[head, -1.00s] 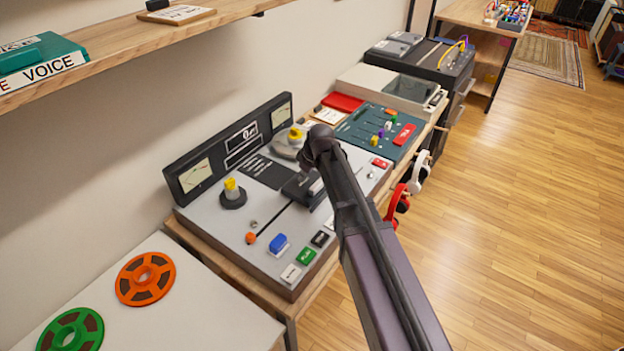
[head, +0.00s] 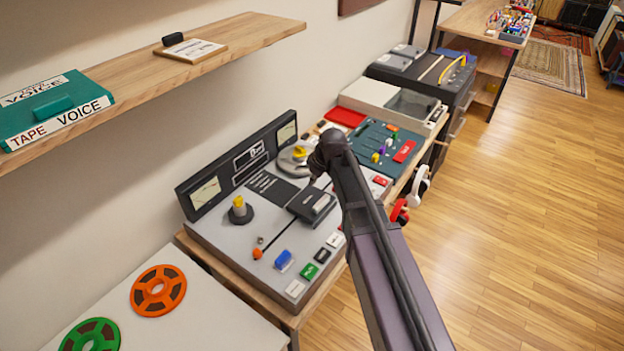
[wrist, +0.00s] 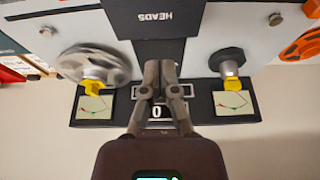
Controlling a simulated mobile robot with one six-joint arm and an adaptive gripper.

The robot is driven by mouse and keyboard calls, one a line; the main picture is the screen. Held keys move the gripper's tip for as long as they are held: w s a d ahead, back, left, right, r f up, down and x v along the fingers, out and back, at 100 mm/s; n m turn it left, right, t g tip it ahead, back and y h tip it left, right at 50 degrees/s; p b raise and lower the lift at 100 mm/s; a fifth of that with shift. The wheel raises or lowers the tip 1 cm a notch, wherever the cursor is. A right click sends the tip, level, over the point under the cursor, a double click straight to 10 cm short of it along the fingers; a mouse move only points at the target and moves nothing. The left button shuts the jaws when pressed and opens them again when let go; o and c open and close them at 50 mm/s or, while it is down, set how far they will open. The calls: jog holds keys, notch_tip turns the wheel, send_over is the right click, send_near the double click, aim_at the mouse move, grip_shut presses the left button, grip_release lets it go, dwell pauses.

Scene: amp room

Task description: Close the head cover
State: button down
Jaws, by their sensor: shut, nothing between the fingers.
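The tape machine (head: 215,240) stands on the wooden bench, its two meters along the back. A flat dark panel (head: 270,186) with white lettering lies between its two reel spindles. The wrist view shows a dark panel (wrist: 160,20) marked HEADS at the top edge. A dark raised block (head: 312,206) sits in front of the panel in the head view; I cannot tell which part is the cover. My gripper (wrist: 160,68) is shut and empty, over the meter bridge in the wrist picture. In the head view my arm hides it and part of the deck.
A wooden shelf (head: 235,45) with a teal tape box (head: 52,108) overhangs the wall side. An orange reel (head: 158,291) and a green reel (head: 90,335) lie at the left. A teal mixer (head: 385,145) and headphones (head: 419,186) are to the right. The floor is open.

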jog(key=shift+s+d+r+p, duration=0.1)
jog(key=shift+d+r+p, duration=0.1)
jog(key=shift+r+p, duration=0.4)
jog(key=shift+r, duration=0.1)
jog(key=s+d+f+m+g+h, duration=0.1)
jog(key=s+d+m+g+h, duration=0.1)
jog(key=s+d+m, duration=0.9)
jog(key=s+d+h, duration=0.1)
jog(key=s+d, duration=0.6)
jog(key=s, duration=0.1)
dwell(1.6)
jog(key=c, duration=1.4)
grip_release()
